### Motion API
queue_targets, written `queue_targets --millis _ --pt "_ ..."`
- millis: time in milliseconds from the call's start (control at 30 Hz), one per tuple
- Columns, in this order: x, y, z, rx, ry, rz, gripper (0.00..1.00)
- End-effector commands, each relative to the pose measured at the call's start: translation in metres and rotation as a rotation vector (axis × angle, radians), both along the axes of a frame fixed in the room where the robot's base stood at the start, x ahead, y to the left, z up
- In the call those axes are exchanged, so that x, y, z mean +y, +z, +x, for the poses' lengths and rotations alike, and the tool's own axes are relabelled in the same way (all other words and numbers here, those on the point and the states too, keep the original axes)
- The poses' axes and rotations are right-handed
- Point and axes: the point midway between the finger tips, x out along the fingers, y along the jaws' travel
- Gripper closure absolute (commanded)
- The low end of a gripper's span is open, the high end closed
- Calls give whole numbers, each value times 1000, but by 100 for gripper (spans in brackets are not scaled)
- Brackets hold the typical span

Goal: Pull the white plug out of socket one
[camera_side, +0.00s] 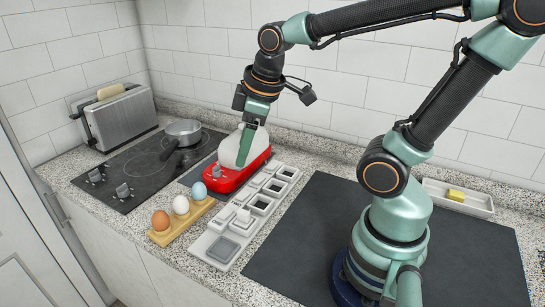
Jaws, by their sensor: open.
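A long pale strip (213,238) with a row of square openings lies on the counter, running from front to back. A small white block (243,215), which looks like the white plug, stands in the strip toward its front end. Its exact seating and the socket labels are too small to read. My gripper (245,155) is open and points down in front of the white dome of a red appliance, behind and above the white block and apart from it. I cannot see anything held in it.
The red appliance (220,181) with a white dome stands behind the strip. An egg holder (182,222) with three eggs is left of the strip. A hob (125,172) with a saucepan (184,131) and a toaster (120,117) are farther left.

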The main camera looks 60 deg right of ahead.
Motion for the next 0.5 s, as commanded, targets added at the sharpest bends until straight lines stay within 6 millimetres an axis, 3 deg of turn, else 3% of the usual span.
queue_targets --millis 300,500 --pt "-5 -46 16 224 691 -154 40" --pt "-7 -67 20 291 982 -173 40"
